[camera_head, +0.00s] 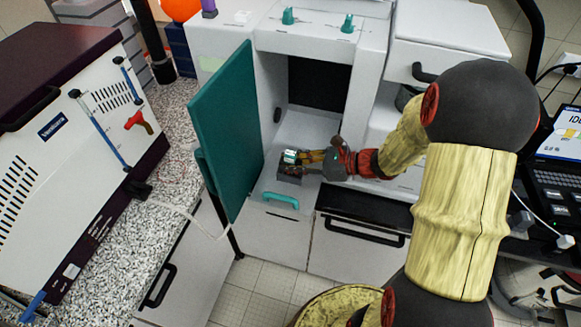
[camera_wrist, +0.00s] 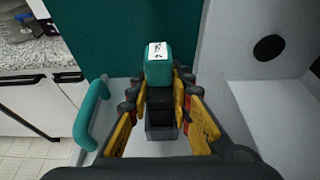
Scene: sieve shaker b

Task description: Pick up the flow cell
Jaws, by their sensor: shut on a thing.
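The flow cell (camera_wrist: 158,66) is a small teal block with a white label on its top. It sits between the fingertips of my gripper (camera_wrist: 160,88) in the wrist view, and the fingers are shut on it. The flow cell (camera_head: 290,157) also shows in the head view, at the tip of my gripper (camera_head: 302,157), inside the open bay of the white instrument. A dark grey open-topped holder (camera_wrist: 160,133) shows below between the fingers. Whether the flow cell still touches this holder I cannot tell.
The teal door (camera_head: 226,130) stands open just left of my gripper. A teal handle (camera_head: 281,201) is on the front below the bay. A speckled counter (camera_head: 168,155) with a white-and-purple machine (camera_head: 70,140) is at the left.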

